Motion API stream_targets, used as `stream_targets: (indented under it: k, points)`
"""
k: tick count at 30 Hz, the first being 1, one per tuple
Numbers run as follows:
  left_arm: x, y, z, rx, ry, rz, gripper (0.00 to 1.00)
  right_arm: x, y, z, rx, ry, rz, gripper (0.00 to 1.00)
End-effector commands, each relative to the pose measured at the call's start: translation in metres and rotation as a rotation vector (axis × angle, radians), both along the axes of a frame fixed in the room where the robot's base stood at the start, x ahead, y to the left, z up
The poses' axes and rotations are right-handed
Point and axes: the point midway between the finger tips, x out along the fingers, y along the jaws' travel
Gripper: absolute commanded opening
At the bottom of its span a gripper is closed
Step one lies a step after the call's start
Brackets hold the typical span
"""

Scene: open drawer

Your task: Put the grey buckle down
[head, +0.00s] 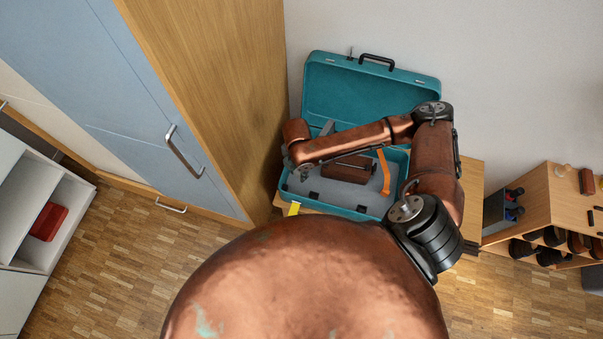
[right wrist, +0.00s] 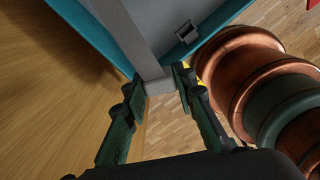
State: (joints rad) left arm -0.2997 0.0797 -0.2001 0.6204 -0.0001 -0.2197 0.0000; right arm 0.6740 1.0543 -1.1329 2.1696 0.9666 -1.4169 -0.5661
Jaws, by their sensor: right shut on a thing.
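In the right wrist view, my right gripper (right wrist: 158,88) is shut on the end of a long grey bar, which I take as the grey buckle (right wrist: 140,45). The bar runs up and left from the fingers, across the grey inside of the teal case (right wrist: 85,30). In the head view, my right gripper (head: 304,173) is small and dark at the left part of the open teal case (head: 352,211). A grey piece (head: 328,128) shows just behind my forearm there. I cannot tell whether the held bar touches the case. My left gripper is not in view.
A brown block (head: 352,171) and an orange strip (head: 384,172) are in the case. A yellow thing (head: 294,208) is at its front left. A tall wooden cabinet (head: 225,70) stands close on the left. A shelf (head: 552,205) is at the right.

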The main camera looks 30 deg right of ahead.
Motion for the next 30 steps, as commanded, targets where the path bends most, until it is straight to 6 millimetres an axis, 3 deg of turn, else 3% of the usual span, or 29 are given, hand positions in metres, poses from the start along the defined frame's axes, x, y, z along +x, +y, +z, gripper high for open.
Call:
stream_targets:
  k: [1,4,11,14,23,30]
  points:
    - [-0.003,0.0,-0.003,0.001,0.004,0.0,0.4,-0.01,-0.001,-0.015,0.003,0.006,0.093,0.0]
    - [-0.005,0.0,-0.005,0.001,0.007,0.0,0.4,-0.024,-0.002,-0.034,0.006,0.007,0.269,0.0]
    - [-0.005,0.0,-0.008,0.0,0.009,0.0,0.4,-0.035,-0.004,-0.053,0.009,0.004,0.467,0.0]
    - [-0.006,0.0,-0.012,0.0,0.01,0.0,0.4,-0.024,-0.01,-0.061,0.008,0.001,0.48,0.0]
    - [-0.012,0.0,-0.031,0.0,0.019,0.0,0.4,0.037,-0.042,-0.093,0.008,0.002,0.477,0.0]
    - [-0.017,0.0,-0.047,0.0,0.028,0.001,0.4,0.069,-0.059,-0.134,0.009,0.006,0.478,0.0]
